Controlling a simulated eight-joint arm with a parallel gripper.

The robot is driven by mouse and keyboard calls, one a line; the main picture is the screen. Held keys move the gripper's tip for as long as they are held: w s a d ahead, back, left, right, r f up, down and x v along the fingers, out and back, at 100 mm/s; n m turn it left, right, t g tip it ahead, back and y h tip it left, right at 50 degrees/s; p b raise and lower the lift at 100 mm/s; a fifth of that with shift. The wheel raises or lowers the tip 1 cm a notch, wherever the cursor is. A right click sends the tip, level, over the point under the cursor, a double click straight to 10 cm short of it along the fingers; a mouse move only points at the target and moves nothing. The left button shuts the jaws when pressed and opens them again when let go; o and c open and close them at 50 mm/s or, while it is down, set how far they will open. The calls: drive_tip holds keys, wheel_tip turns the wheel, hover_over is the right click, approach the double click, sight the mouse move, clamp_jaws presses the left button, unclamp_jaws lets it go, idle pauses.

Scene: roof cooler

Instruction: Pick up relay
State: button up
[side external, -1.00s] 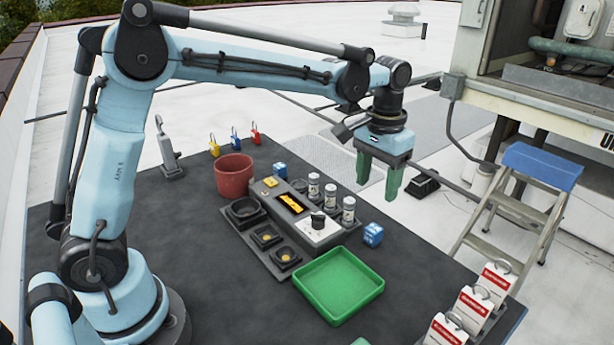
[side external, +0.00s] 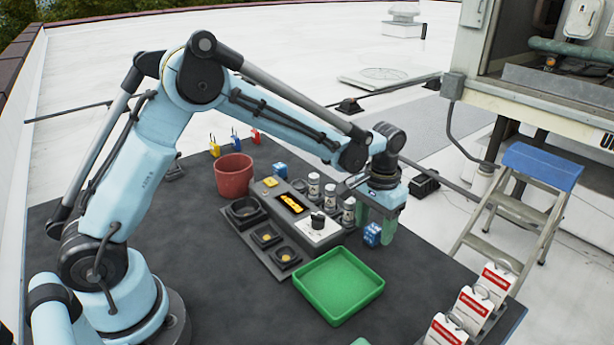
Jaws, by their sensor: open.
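A small blue block with pale markings (side external: 373,235), which looks like a relay, sits on the dark table at the right of the grey console. A second similar blue block (side external: 280,170) stands at the console's far end. My gripper (side external: 377,224) points down with its green fingers apart. It is low over the nearer block, which shows between and just below the fingers. I cannot tell whether the fingers touch it. Part of its top is hidden by the gripper.
The grey console (side external: 275,208) holds several white-capped cylinders, a yellow-lit display and black sockets. A green tray (side external: 338,284) lies in front, a red bin (side external: 234,176) behind left. Red-and-white tags (side external: 470,305) stand at the near right corner.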

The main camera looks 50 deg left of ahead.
drive_tip(key=shift+f, duration=0.4)
drive_tip(key=shift+c, duration=0.2)
drive_tip(key=c, duration=1.1)
drive_tip(key=shift+r, duration=0.1)
